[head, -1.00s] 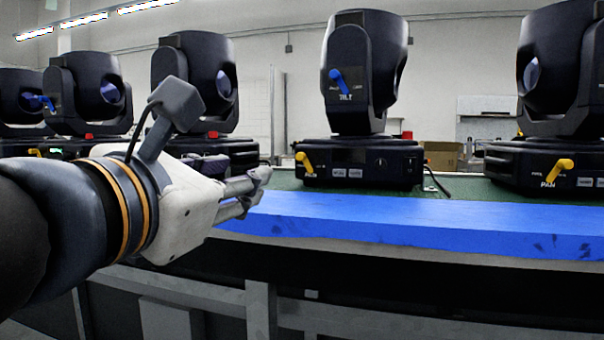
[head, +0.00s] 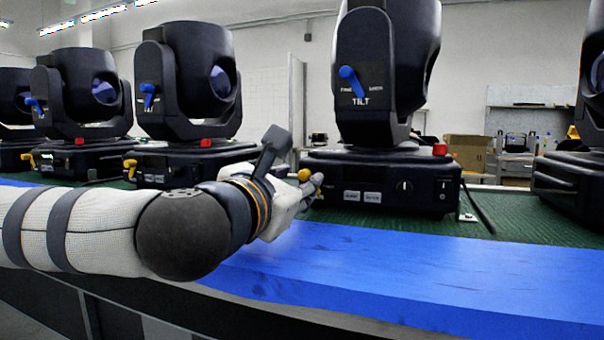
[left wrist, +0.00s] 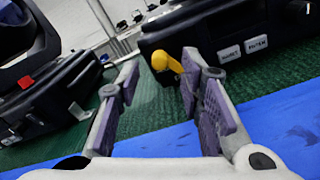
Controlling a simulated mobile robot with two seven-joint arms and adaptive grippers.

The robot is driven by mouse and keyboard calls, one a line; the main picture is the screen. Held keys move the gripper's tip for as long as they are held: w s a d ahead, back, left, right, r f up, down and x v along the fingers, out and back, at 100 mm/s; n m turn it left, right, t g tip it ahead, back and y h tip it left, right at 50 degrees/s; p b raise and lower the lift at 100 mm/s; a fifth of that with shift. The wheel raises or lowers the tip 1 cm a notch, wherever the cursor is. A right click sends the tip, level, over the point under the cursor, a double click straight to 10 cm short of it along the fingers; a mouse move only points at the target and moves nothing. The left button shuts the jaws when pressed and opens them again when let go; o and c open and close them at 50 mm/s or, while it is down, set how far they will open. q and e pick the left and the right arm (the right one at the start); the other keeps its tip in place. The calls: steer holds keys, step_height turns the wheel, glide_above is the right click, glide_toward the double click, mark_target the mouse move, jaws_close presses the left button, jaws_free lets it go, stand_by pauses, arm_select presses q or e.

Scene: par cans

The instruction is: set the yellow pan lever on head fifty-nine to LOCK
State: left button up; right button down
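A yellow pan lever (head: 304,174) sits on the front left of the base of the middle moving head (head: 375,180). In the left wrist view the yellow lever (left wrist: 168,63) has a round knob and a short arm. My left gripper (head: 316,187) is at this lever. In the left wrist view my left gripper (left wrist: 158,80) is open, with the lever just beyond the fingertips and close to the right finger. I cannot tell whether they touch. The lever's lettering is hidden, and no head number is readable. My right gripper is not in view.
A blue tilt lever (head: 351,82) is on the yoke above. Another head (head: 190,160) with a yellow lever (head: 130,168) stands to the left, and one (head: 570,180) to the right. A blue strip (head: 420,265) runs along the green bench's front edge. A cable hangs beside the middle base.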

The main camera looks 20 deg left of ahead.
arm_select(q)
steer(key=shift+w, duration=1)
jaws_close()
